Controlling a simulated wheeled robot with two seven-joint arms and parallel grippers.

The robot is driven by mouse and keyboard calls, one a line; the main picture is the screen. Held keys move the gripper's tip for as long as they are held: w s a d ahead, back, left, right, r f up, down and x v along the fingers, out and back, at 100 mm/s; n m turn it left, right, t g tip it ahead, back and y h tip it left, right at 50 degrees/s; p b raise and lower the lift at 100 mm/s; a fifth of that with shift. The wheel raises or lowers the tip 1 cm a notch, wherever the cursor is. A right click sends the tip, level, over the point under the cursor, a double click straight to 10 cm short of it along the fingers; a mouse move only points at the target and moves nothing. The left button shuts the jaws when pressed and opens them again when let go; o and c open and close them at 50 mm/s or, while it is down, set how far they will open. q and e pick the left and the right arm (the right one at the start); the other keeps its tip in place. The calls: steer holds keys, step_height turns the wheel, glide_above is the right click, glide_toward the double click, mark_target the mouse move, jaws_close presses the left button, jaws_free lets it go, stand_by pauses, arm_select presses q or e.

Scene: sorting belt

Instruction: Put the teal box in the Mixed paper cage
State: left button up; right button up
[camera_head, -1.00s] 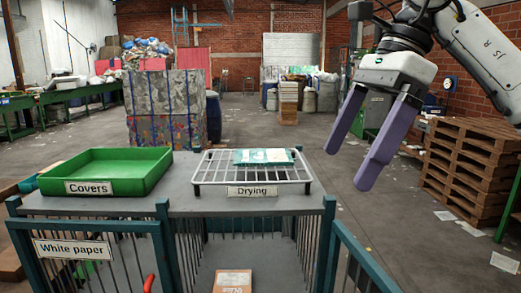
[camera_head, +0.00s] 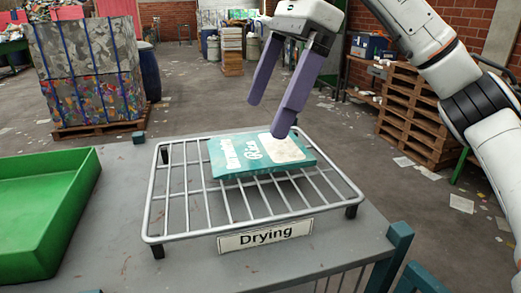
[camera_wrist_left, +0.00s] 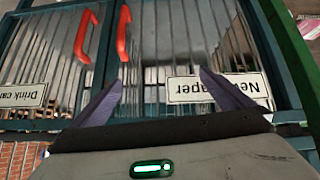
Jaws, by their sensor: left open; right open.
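The teal box (camera_head: 238,155) lies flat on the wire drying rack (camera_head: 160,222), toward its back. It is a thin carton with white lettering and a pale patch. My right gripper (camera_head: 266,118) is open and empty, with purple fingers pointing down. One fingertip shows in front of the box's pale patch; I cannot tell whether it touches. My left gripper (camera_wrist_left: 160,95) shows only in the left wrist view, open and empty, in front of barred cages. The Mixed paper cage does not show by its label.
The rack, labelled Drying (camera_head: 262,237), stands on a grey table (camera_head: 200,270). A green tray (camera_head: 45,215) is at the left. In the left wrist view, cages carry signs for drink cans (camera_wrist_left: 24,95) and newspaper (camera_wrist_left: 220,90), with red handles (camera_wrist_left: 123,33).

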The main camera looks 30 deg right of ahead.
mark_target(246, 150)
steer(key=x, duration=0.6)
steer(key=shift+w+a+f, duration=0.15)
steer(key=shift+w+a, duration=0.05)
steer(key=shift+a, duration=0.1)
steer(key=shift+c, duration=0.4)
steer(key=c, duration=0.6)
